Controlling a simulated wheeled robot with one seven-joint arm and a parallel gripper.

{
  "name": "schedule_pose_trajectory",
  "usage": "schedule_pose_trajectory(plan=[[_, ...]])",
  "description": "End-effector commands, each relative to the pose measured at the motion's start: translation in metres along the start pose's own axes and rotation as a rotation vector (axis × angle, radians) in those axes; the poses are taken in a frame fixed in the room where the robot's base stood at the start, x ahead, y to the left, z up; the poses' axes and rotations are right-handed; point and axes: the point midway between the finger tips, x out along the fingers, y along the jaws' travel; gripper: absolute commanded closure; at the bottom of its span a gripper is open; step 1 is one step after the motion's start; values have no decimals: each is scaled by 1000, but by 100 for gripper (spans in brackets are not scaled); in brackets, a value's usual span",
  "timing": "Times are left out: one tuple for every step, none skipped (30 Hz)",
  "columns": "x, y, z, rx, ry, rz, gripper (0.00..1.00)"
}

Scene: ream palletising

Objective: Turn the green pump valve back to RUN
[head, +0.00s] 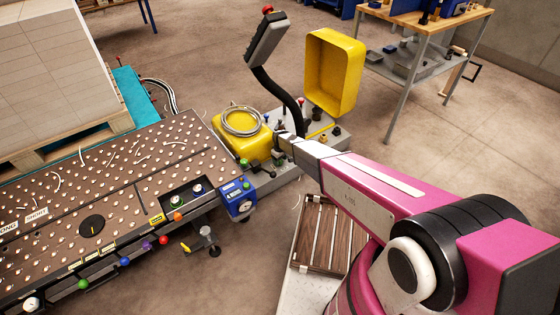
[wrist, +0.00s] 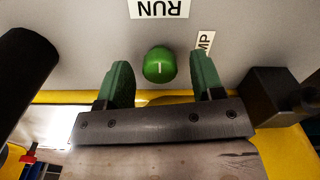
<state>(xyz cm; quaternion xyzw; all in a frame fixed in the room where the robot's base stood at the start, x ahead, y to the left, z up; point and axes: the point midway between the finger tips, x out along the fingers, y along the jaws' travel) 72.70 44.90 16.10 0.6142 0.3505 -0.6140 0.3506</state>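The green valve knob (wrist: 159,62) is in the middle of the wrist view, round, with a small white mark on its face. A RUN label (wrist: 160,8) shows upside down above it. A second label (wrist: 206,42), ending in "MP", is partly hidden behind the right finger. My gripper (wrist: 160,82) is open, with one green-padded finger on each side of the knob and a visible gap on both sides. In the head view my gripper (head: 283,138) reaches the grey pump unit (head: 290,158); I cannot pick out the valve there.
A black post (wrist: 25,75) and a dark block (wrist: 275,95) flank the gripper in the wrist view. In the head view a yellow bin (head: 334,72), a control head on a black stalk (head: 266,40) and a yellow housing with a coiled hose (head: 240,122) stand close around it.

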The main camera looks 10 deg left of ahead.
Motion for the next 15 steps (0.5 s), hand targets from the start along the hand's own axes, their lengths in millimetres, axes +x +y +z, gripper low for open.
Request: schedule_pose_trajectory(plan=[[0, 0, 0, 0, 0, 0, 39], [0, 0, 0, 0, 0, 0, 39], [0, 0, 0, 1, 0, 0, 39], [0, 0, 0, 1, 0, 0, 39], [0, 0, 0, 1, 0, 0, 39], [0, 0, 0, 1, 0, 0, 39], [-1, 0, 0, 1, 0, 0, 39], [-2, 0, 0, 1, 0, 0, 39], [-4, 0, 0, 1, 0, 0, 39], [-7, 0, 0, 1, 0, 0, 39], [-9, 0, 0, 1, 0, 0, 39], [-13, 0, 0, 1, 0, 0, 39], [-17, 0, 1, 1, 0, 0, 39], [-21, 0, 1, 1, 0, 0, 39], [-26, -1, 1, 1, 0, 0, 39]])
